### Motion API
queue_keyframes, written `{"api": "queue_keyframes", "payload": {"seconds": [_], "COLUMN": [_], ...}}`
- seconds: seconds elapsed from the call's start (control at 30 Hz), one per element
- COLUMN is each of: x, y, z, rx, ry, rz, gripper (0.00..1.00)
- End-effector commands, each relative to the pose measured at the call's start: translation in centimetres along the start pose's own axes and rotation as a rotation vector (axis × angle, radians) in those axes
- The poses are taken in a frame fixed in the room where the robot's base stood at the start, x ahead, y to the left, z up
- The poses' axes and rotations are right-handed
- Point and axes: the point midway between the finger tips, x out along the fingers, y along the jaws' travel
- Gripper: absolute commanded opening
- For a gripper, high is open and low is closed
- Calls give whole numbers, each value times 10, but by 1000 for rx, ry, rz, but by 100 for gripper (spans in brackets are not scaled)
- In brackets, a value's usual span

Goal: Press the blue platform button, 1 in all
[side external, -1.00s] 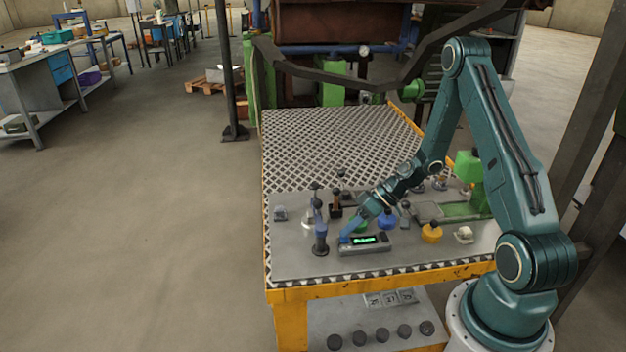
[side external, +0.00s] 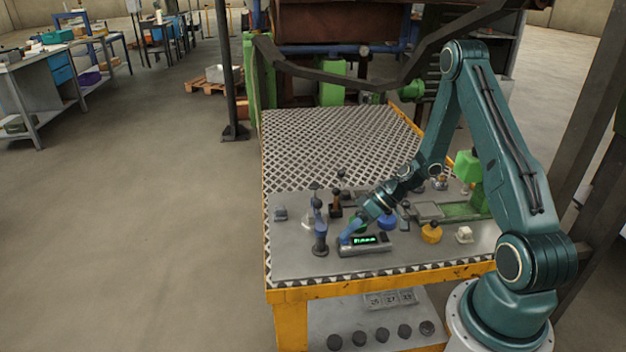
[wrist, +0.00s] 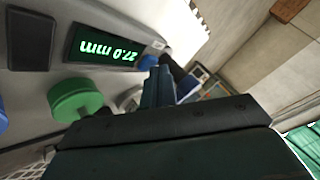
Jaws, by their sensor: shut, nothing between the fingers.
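My gripper (side external: 345,239) is shut and empty, pointing down and left at the left end of the display box (side external: 366,247). In the wrist view my gripper (wrist: 160,70) has its tips next to a small blue cap (wrist: 148,62) beside the green display (wrist: 105,47), which reads 27.0 mm upside down. I cannot tell whether the tips touch the cap. A round blue knob (side external: 387,220) stands right of the gripper; a blue knob also shows cut off at the wrist view's left edge (wrist: 3,119). Which blue part is the platform button is not clear.
A green knob (wrist: 75,98) sits close beside my gripper. A dark post with a blue part (side external: 320,235) stands left of the box, and a yellow knob (side external: 431,233) to the right. The mesh table (side external: 330,145) is clear farther back.

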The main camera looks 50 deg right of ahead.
Motion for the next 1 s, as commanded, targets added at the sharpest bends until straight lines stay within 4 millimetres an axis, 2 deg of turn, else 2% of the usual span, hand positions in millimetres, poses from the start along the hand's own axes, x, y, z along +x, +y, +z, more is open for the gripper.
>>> {"api": "queue_keyframes", "payload": {"seconds": [1.0], "x": [-12], "y": [-9], "z": [-8], "rx": [0], "ry": [0], "rz": [0], "gripper": [0]}}
